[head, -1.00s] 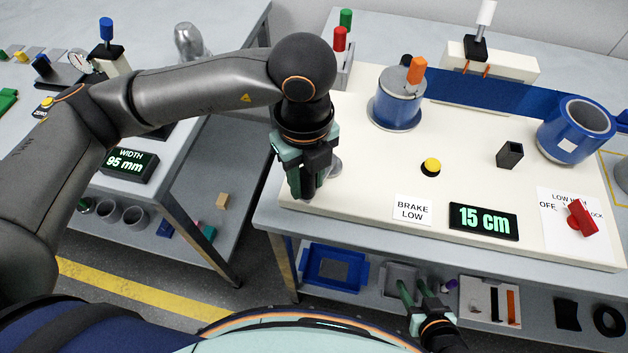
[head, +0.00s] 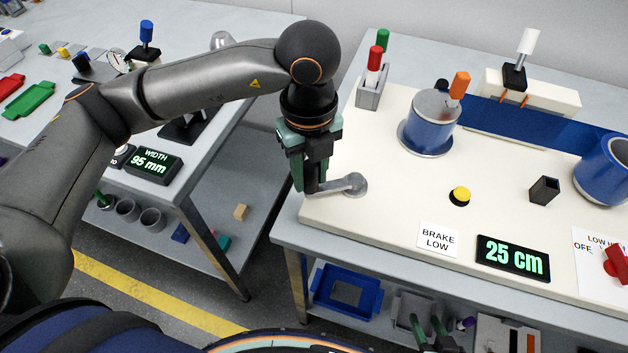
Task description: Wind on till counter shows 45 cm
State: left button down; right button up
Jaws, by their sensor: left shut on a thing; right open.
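The counter (head: 513,257) on the cream panel reads 25 cm in green digits. My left gripper (head: 311,188) is shut on the outer end of a grey crank (head: 355,184) at the panel's left edge. The crank arm points left from its round hub, and the fingers hide its grip. A blue roll (head: 431,128) with an orange peg stands behind it. A blue band (head: 540,125) runs along the back toward a larger blue roll (head: 605,165) at the right edge. My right gripper (head: 428,328) is open and empty, low at the bottom edge and partly cut off.
A sign (head: 438,240) reads BRAKE LOW. A yellow button (head: 460,196), a black square holder (head: 543,190) and a red knob (head: 615,264) sit on the panel. A grey holder (head: 372,95) with red and green handles stands behind the crank. The left table's display (head: 154,163) reads WIDTH 95 mm.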

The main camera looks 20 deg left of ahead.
pick_arm(q)
jog(key=shift+w+d, duration=0.1)
jog(key=shift+w+a+b, duration=0.25)
jog(key=shift+w+b, duration=0.05)
jog(key=shift+w, duration=0.45)
jog(key=shift+w+a+b, duration=0.25)
jog(key=shift+w, duration=0.45)
jog(key=shift+w+d, duration=0.1)
jog(key=shift+w, duration=0.9)
jog(key=shift+w+d+b, duration=0.1)
jog(key=shift+w+b, duration=0.25)
jog(key=shift+w, duration=0.3)
jog(key=shift+w+d, duration=0.4)
jog(key=shift+w, duration=0.35)
jog(key=shift+w+d, duration=0.4)
jog(key=shift+w, duration=0.3)
